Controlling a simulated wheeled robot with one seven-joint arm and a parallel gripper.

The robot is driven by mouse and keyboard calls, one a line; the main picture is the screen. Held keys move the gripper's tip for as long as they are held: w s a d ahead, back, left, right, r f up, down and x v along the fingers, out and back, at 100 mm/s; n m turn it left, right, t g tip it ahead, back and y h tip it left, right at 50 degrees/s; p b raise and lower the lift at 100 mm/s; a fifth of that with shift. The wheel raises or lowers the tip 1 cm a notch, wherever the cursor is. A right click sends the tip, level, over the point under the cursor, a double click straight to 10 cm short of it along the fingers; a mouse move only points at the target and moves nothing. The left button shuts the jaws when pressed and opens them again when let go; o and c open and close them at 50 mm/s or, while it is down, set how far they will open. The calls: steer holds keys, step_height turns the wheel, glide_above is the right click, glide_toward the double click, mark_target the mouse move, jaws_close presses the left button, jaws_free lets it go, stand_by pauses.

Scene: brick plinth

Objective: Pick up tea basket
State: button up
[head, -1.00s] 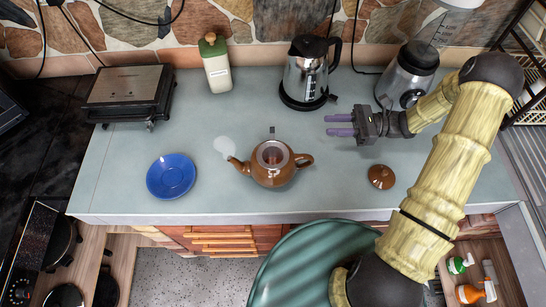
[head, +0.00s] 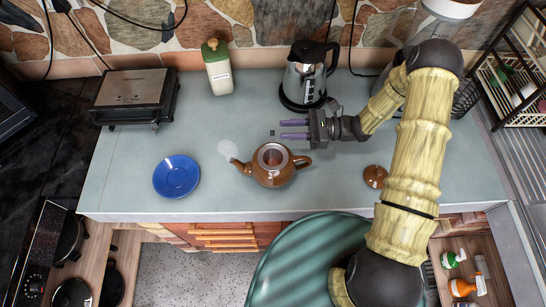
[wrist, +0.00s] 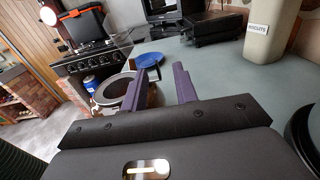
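The brown teapot (head: 273,178) stands on the counter without its lid, its spout to the left. The tea basket (head: 272,157) sits in its open mouth, with a grey rim. A small dark tab, which looks like the basket's handle end, shows just above the pot in the head view. My gripper (head: 282,129) is open and empty, its two purple fingers pointing left, close to that tab. In the wrist view the fingers (wrist: 162,85) are apart and the grey basket rim (wrist: 114,90) shows left of and beyond them. Whether they touch the handle, I cannot tell.
The brown lid (head: 375,176) lies right of the teapot. A blue saucer (head: 176,176) is at left. A steel kettle (head: 306,78) stands behind my gripper, a biscuit jar (head: 217,68) and a grill (head: 136,96) farther left. Counter between the saucer and the jar is clear.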

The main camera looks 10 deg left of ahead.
steer(key=p+x, duration=0.2)
steer(key=x, duration=0.1)
steer(key=p+x, duration=0.1)
steer(key=shift+s+a+r, duration=0.1)
steer(key=shift+s+r, duration=0.1)
steer(key=shift+s, duration=0.1)
steer(key=shift+a+f, duration=0.15)
steer(key=shift+a, duration=0.25)
jaws_close()
